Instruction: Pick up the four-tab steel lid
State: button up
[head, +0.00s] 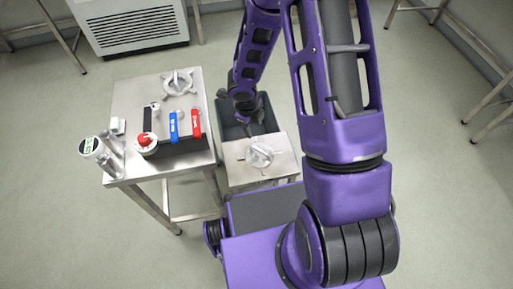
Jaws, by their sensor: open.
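Two round steel pieces that look like lids show in the head view. One (178,83) lies at the back of the left steel table and has tabs sticking out around its rim and a raised bar on top. The other (260,155) lies on the small low steel stand, with a raised handle. Both are small here, so I cannot count their tabs for sure. My gripper (250,115) is open and points down over the dark grey bin, behind the low stand's lid and apart from it. Its fingers are small and partly lost against the dark bin.
The dark grey bin (231,131) stands behind the low stand (240,178). Floor is clear right of my arm.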

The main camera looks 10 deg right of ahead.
aim_at(260, 150)
jog(key=b+x, duration=0.2)
jog(key=x, duration=0.4)
jog(key=b+x, duration=0.3)
jog(key=x, duration=0.2)
jog(key=s+b+x, duration=0.1)
jog(key=b+x, duration=0.2)
jog(key=x, duration=0.3)
jog(key=shift+s+d+f, duration=0.1)
jog(key=shift+f, duration=0.35)
grip_shut()
jog(key=shift+r, duration=0.1)
dwell(0.5)
